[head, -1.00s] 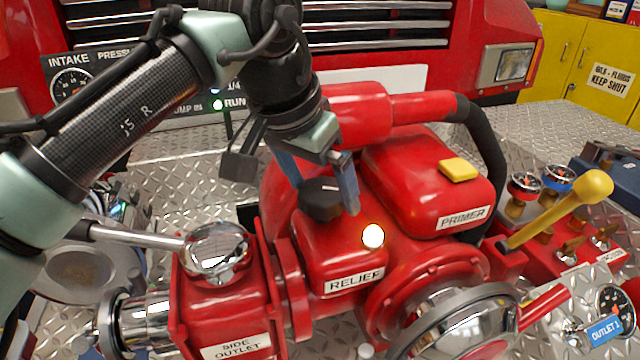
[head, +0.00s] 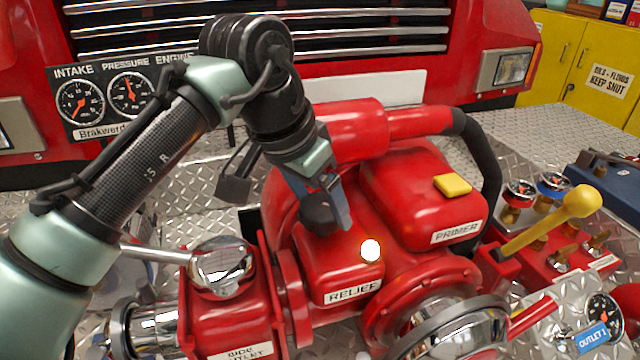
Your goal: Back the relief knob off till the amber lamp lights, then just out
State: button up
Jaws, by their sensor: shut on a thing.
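The black relief knob (head: 317,216) stands on top of the red relief housing of the pump, above the white RELIEF label (head: 353,290). My gripper (head: 322,206) comes down from above with a finger on either side of the knob and is shut on it. The fingers and the wrist hide part of the knob's top, and I see no pointer mark. The round lamp (head: 370,250) on the housing beside the knob is lit, with a nearly white centre and a warm glow at its rim.
The chrome-ended side outlet lever (head: 222,263) is left of the housing. The primer block (head: 420,200) with its yellow button (head: 452,185) is close on the right, and a yellow-handled lever (head: 545,222) farther right. A gauge panel (head: 125,98) stands behind my arm.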

jog(key=shift+m, duration=0.3)
jog(key=o, duration=1.2)
jog(key=shift+c, duration=0.2)
jog(key=p+v, duration=0.1)
jog(key=v, duration=1.2)
jog(key=shift+a, duration=0.1)
